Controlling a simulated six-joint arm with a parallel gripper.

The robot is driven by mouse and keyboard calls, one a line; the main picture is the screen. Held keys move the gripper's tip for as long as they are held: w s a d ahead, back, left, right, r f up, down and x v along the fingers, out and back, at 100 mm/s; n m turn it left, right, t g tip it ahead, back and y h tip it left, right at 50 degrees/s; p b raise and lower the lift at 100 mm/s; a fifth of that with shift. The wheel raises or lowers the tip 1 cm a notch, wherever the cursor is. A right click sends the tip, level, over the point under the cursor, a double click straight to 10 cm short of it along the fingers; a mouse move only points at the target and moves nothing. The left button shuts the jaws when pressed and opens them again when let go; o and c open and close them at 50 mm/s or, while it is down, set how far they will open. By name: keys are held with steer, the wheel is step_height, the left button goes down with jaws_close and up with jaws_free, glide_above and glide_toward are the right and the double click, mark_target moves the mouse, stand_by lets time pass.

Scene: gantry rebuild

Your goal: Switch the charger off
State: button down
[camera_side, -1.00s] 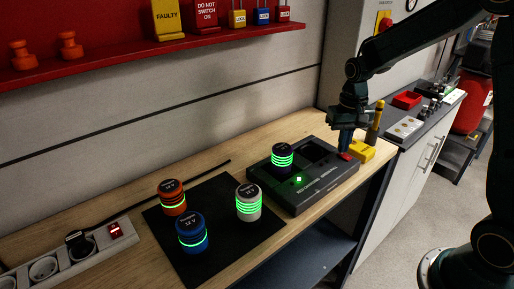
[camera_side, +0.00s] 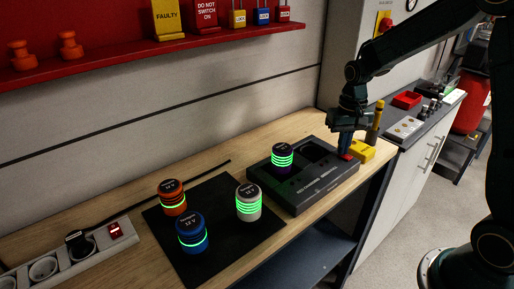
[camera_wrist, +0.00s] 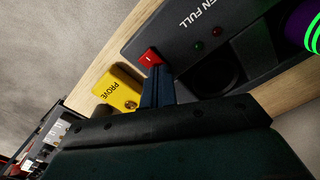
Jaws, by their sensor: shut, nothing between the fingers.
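The dark charger (camera_side: 318,193) lies on the wooden bench, with a purple battery (camera_side: 282,158) with lit green rings in its left bay; its other bay is empty. Its red rocker switch (camera_wrist: 151,57), marked with a white stroke, is at the charger's right end, and also shows in the side view (camera_side: 348,157). My gripper (camera_side: 345,153) is shut and empty, pointing down at the switch. In the wrist view its fingertips (camera_wrist: 157,72) touch or nearly touch the switch edge. The charger's small green lamp (camera_wrist: 197,45) and red lamp (camera_wrist: 214,31) look dark.
A yellow block marked PROVE (camera_wrist: 121,90) stands close beside the switch. Orange (camera_side: 172,198), blue (camera_side: 191,234) and white (camera_side: 248,202) batteries stand on a black mat (camera_side: 222,245). A power strip (camera_side: 80,256) with a lit red switch lies at the left. A red shelf runs above.

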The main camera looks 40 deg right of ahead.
steer(key=shift+r, duration=3.45)
steer(key=s+a+r+n+t, duration=0.2)
steer(key=s+a+r+n, duration=0.1)
steer(key=s, duration=0.7)
steer(key=s+a+r+n+t, duration=0.3)
steer(key=s+a+r, duration=0.2)
steer(key=s, duration=0.5)
steer(key=shift+s+a+t, duration=0.25)
steer(key=shift+a+t, duration=0.05)
steer(key=shift+a, duration=0.95)
